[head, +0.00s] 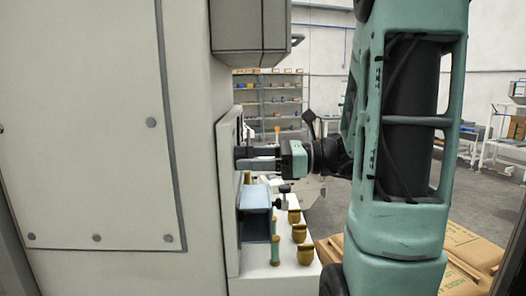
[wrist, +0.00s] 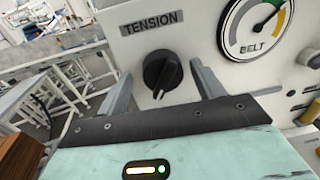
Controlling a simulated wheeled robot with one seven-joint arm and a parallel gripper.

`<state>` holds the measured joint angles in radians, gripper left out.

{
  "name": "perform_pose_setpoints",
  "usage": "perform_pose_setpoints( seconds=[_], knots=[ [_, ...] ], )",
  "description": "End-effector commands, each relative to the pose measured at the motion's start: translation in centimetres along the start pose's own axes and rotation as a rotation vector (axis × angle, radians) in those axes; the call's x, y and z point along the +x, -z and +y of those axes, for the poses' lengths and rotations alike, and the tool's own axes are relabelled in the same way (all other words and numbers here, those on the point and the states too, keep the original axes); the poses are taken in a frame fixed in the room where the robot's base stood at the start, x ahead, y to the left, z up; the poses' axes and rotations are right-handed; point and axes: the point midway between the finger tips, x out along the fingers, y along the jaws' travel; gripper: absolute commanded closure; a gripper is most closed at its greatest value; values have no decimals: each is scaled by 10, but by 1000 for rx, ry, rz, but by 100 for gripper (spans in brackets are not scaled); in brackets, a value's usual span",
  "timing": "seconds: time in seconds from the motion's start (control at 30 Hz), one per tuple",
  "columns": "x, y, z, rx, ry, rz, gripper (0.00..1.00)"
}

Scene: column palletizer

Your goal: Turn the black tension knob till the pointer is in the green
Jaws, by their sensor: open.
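The black tension knob (wrist: 162,72) sits on a pale panel under a "TENSION" label (wrist: 151,22) in the wrist view. Its ridge points down and slightly left. My gripper (wrist: 163,80) is open, with one finger on each side of the knob and visible gaps between. The "BELT" gauge (wrist: 240,38) is at the upper right, cut by the top edge. In the head view my gripper (head: 243,159) reaches left to the panel (head: 228,200), seen edge-on; the knob is hardly visible there.
A large grey cabinet (head: 100,130) fills the left of the head view. Below my gripper are a blue-grey block (head: 255,198) and several brass-coloured fittings (head: 300,233) on a white ledge. Cardboard boxes (head: 470,250) lie at lower right. More small controls sit right of the knob.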

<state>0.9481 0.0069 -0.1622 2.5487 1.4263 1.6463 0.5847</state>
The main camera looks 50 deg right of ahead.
Motion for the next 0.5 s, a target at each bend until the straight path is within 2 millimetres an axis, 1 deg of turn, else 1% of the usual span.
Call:
perform_pose_setpoints(
  seconds=[0.27,0.37,0.4,0.43,0.5],
  knots=[
    [2,0,0,1,0,0,33],
    [1,0,0,1,0,0,58],
    [1,0,0,1,0,1,69],
    [1,0,0,1,-1,0,77],
    [1,0,1,1,-2,1,77]
  ],
)
